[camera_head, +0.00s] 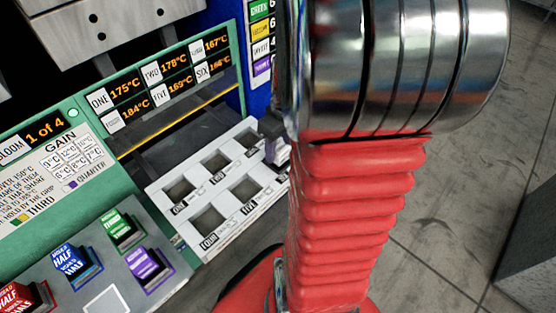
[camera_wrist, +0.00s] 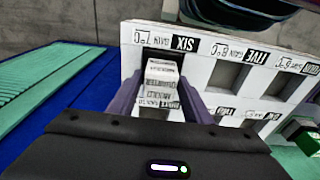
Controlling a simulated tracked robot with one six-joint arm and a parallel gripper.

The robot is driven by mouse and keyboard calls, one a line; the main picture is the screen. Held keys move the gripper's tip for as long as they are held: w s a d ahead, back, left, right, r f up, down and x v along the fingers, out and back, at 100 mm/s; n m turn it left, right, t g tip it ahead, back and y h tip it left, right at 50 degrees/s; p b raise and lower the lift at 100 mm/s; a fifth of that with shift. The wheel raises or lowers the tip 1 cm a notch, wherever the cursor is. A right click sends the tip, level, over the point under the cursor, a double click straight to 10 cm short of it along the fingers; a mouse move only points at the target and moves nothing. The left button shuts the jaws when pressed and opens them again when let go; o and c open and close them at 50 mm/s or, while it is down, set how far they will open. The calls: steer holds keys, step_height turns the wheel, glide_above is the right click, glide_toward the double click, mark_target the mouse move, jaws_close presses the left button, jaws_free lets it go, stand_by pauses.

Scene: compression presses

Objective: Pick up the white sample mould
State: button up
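The white sample mould (camera_wrist: 160,84), covered in dark lettering, stands in the wrist view at the slot marked SIX of the white slotted rack (camera_wrist: 212,105). My gripper (camera_wrist: 161,78) has two purple fingers, one on each side of the mould. Narrow gaps seem to show between the fingers and the mould, so the gripper looks open around it. In the head view, my gripper (camera_head: 276,145) is at the right end of the rack (camera_head: 214,235), mostly hidden behind my red arm.
Other rack slots stand beside it, including slot FOUR (camera_head: 208,221) and slot FIVE (camera_head: 246,190). Green (camera_head: 122,230), blue (camera_head: 71,261), purple (camera_head: 148,266) and red (camera_head: 20,300) moulds sit on a grey panel at lower left. A temperature display (camera_head: 165,78) stands behind the rack.

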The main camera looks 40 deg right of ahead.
jaws_close()
stand_by(0.3)
stand_by(0.4)
